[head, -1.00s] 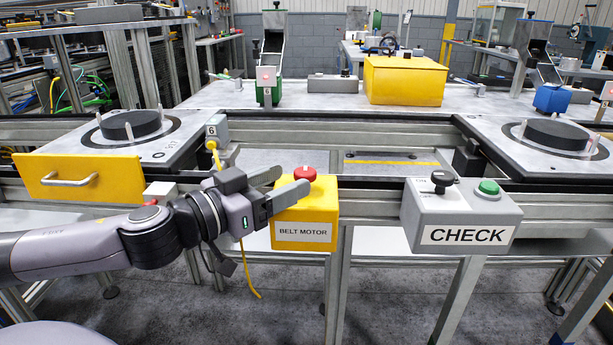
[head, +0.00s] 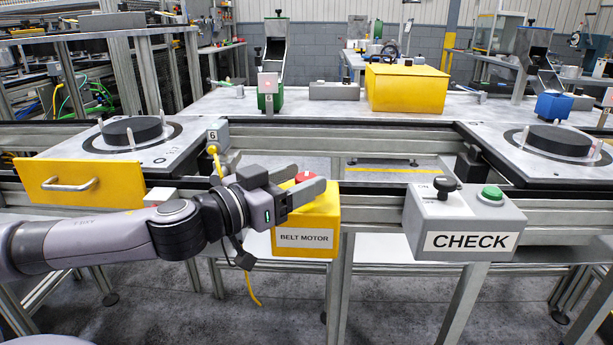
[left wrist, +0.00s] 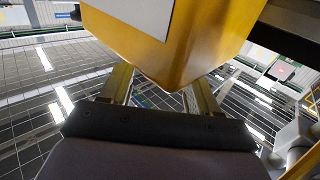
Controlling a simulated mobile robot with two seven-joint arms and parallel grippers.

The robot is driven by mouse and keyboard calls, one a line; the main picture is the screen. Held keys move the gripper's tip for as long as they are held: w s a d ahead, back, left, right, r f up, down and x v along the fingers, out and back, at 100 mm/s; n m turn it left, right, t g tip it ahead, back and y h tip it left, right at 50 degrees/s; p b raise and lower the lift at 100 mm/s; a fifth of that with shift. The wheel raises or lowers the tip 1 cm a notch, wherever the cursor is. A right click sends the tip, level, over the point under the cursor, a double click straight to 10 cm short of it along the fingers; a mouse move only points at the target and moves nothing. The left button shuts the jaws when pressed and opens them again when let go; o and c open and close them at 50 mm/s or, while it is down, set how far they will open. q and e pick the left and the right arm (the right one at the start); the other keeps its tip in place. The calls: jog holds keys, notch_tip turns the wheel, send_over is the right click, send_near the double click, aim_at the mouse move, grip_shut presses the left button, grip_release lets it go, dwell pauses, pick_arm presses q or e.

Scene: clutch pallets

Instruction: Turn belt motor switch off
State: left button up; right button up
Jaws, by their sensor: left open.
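The belt motor switch is a yellow box (head: 318,219) labelled BELT MOTOR, with a red knob (head: 304,178) on top, fixed at the front rail. My left gripper (head: 306,180) is open, reaching in from the left at the knob's height. In the head view its fingers overlap the knob and partly hide it; I cannot tell whether they touch it. In the left wrist view the yellow box (left wrist: 185,50) looms between and beyond the two open fingers (left wrist: 160,90). My right gripper is not in view.
A grey CHECK box (head: 460,220) with a black selector and green button (head: 491,193) stands to the right. A yellow drawer front (head: 80,180) with a handle and a grey box marked 6 (head: 217,134) are to the left. Pallets with black discs (head: 132,130) lie on both sides.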

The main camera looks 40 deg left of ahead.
pick_arm(q)
jog(key=shift+w+r, duration=0.15)
jog(key=shift+w, duration=0.25)
jog(key=shift+w+d+p, duration=0.3)
jog(key=shift+w+p, duration=0.15)
jog(key=shift+w, duration=0.05)
jog(key=c, duration=0.9)
